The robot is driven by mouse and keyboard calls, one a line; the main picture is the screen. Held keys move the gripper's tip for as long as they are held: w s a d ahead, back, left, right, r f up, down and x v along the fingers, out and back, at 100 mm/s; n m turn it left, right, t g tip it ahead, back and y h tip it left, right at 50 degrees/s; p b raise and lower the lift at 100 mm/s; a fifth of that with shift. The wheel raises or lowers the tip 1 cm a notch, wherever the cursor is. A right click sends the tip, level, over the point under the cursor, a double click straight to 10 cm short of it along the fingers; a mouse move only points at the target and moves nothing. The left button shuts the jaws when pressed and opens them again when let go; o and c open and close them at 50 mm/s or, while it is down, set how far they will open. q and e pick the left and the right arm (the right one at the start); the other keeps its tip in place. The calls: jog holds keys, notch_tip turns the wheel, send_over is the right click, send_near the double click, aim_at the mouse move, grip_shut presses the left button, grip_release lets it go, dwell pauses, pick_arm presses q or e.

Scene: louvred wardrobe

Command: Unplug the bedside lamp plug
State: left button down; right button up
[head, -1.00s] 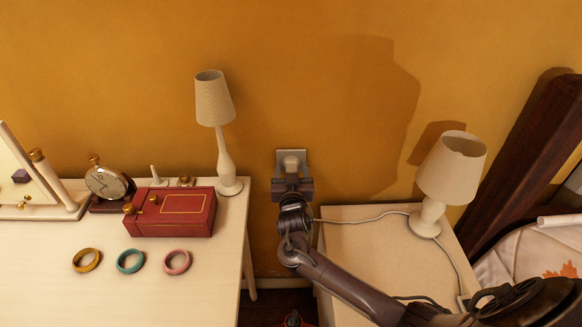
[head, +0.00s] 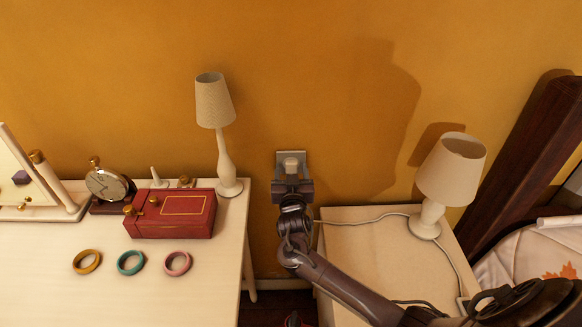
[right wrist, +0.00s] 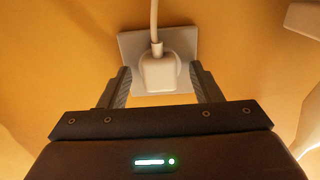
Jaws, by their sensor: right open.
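The white plug (right wrist: 160,72) sits against the wall socket plate (right wrist: 128,48) in the right wrist view, its cable rising from it in the picture. In the head view the plug (head: 291,164) and socket plate (head: 281,156) show on the wall between the two tables. My right gripper (right wrist: 160,84) is open, with one finger on each side of the plug and a visible gap to each. In the head view my right gripper (head: 292,178) is right in front of the socket. The bedside lamp (head: 451,175) stands upright on the right table. My left gripper is not in view.
A white cable (head: 370,217) runs over the bedside table (head: 365,250). On the left, a dressing table (head: 110,300) holds a second lamp (head: 216,105), a red box (head: 180,215), a clock (head: 107,184) and bangles (head: 130,263). A gap separates the tables.

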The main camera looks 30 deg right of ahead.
grip_shut()
jog(key=shift+p+v, duration=0.75)
jog(key=shift+v, duration=0.3)
jog(key=shift+p+v, duration=1.05)
jog(key=shift+v, duration=0.9)
